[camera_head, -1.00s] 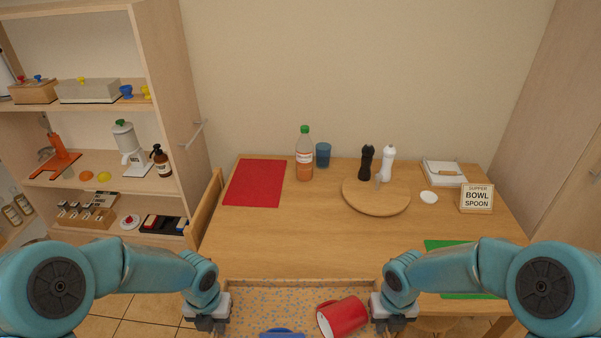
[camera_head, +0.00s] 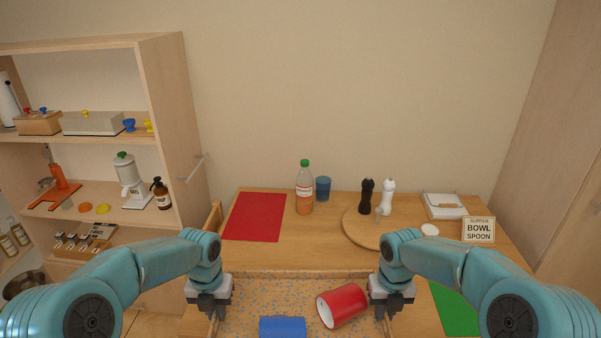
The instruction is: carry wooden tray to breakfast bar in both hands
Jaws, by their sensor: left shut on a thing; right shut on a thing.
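The wooden tray (camera_head: 262,288), with a speckled floor and pale wood rim, is held level at the bottom middle of the head view; its near part is cut off. My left gripper (camera_head: 211,308) is shut on its left side, and my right gripper (camera_head: 388,306) is shut on its right side.
On the table are a red mat (camera_head: 256,217), a bottle (camera_head: 304,188), a blue glass (camera_head: 323,188), a round board (camera_head: 357,230) with two mills, a sign (camera_head: 478,230) and a green mat (camera_head: 455,308). Shelves (camera_head: 165,130) stand left. The table's front middle is bare.

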